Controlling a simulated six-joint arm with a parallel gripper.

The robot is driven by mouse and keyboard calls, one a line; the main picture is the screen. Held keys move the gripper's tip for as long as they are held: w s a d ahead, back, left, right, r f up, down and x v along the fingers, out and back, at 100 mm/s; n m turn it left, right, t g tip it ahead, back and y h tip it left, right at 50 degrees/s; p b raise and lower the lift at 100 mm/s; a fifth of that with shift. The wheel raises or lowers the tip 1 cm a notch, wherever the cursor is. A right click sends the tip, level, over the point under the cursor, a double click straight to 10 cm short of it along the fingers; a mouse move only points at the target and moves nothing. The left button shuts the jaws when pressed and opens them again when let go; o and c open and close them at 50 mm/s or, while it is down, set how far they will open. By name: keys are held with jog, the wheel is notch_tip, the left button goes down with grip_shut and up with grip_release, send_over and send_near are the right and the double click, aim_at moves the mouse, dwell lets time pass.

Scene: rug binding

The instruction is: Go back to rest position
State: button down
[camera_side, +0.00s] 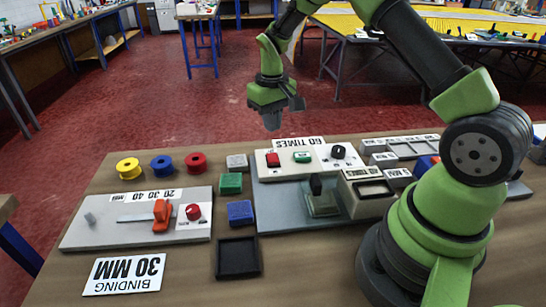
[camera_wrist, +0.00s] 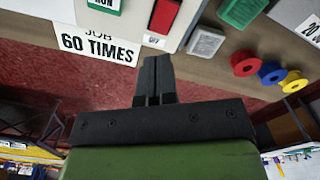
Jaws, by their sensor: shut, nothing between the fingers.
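My gripper (camera_side: 273,120) hangs in the air above the far edge of the table in the side view, pointing down. In the wrist view my gripper (camera_wrist: 155,62) is shut, its two fingers together with nothing between them. It is apart from everything on the table. The control box (camera_side: 318,156) with a red, a green and a black control lies nearest below it. A sign reading 60 TIMES (camera_side: 298,142) stands at that box's far edge, and it also shows in the wrist view (camera_wrist: 95,45).
Yellow (camera_side: 129,168), blue (camera_side: 162,165) and red (camera_side: 196,162) spools sit at the left rear. A grey panel (camera_side: 85,236) with an orange slider (camera_side: 161,215) and a BINDING 30 MM card (camera_side: 124,275) are at left. An empty black tray (camera_side: 238,258) is in front. The air around my gripper is clear.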

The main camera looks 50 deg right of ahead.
jog(key=s+a+r+t, duration=0.2)
jog(key=s+a+r, duration=0.1)
jog(key=r, duration=0.5)
jog(key=s+a+r+t, duration=0.1)
jog(key=s+a+r, duration=0.25)
jog(key=r, duration=0.45)
jog(key=s+a+r+t+y, duration=0.1)
jog(key=s+a+r+t, duration=0.1)
jog(key=s, duration=0.5)
jog(key=s+a+r+m+t+y, duration=0.1)
jog(key=s+a+r+t, duration=0.1)
jog(key=s, duration=0.6)
jog(key=shift+s+a+r, duration=0.15)
jog(key=shift+s+a, duration=0.1)
jog(key=shift+a, duration=0.6)
